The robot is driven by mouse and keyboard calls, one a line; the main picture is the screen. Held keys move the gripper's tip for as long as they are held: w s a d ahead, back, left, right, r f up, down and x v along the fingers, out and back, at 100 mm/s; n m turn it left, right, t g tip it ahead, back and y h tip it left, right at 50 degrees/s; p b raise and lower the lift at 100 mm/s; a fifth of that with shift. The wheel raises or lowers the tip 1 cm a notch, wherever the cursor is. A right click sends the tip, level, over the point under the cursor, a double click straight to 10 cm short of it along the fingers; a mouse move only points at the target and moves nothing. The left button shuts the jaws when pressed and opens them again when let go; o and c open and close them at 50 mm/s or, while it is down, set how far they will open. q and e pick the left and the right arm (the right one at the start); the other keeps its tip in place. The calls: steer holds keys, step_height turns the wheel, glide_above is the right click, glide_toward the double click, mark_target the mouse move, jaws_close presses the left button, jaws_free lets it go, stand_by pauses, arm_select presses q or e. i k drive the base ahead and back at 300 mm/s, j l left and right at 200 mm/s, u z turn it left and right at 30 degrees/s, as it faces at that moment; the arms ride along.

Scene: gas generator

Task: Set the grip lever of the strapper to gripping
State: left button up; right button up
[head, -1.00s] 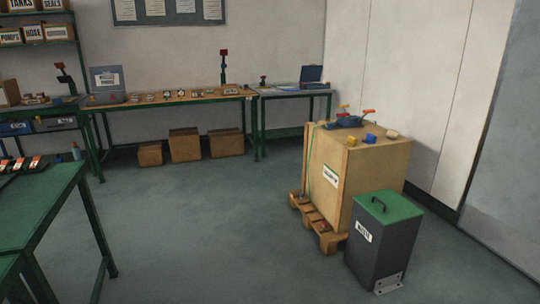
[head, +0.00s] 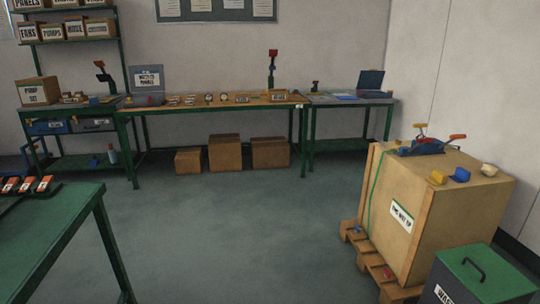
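The strapper (head: 424,147) is a blue tool with levers lying on top of a large wooden crate (head: 445,213) at the right. One lever has an orange-red end (head: 457,137) that points right. Another lever with a yellow end and a red end (head: 420,128) stands up at the strapper's left. Which of them is the grip lever, and its setting, I cannot tell at this size. A green strap (head: 374,190) runs down the crate's left face. Neither of my grippers is in view.
The crate stands on a wooden pallet (head: 372,262). A dark bin with a green lid (head: 478,272) stands in front at the right. A green table (head: 60,235) is at the left. Workbenches (head: 215,104) line the back wall. The floor between is clear.

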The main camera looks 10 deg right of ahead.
mark_target(420, 126)
steer(key=i+z, duration=0.35)
steer(key=i, duration=0.25)
steer(key=i+j+z, duration=0.35)
steer(key=i, duration=0.2)
steer(key=i+j+z, duration=0.15)
steer(key=i+z, duration=0.2)
steer(key=i+j+z, duration=0.35)
steer(key=i+l, duration=0.1)
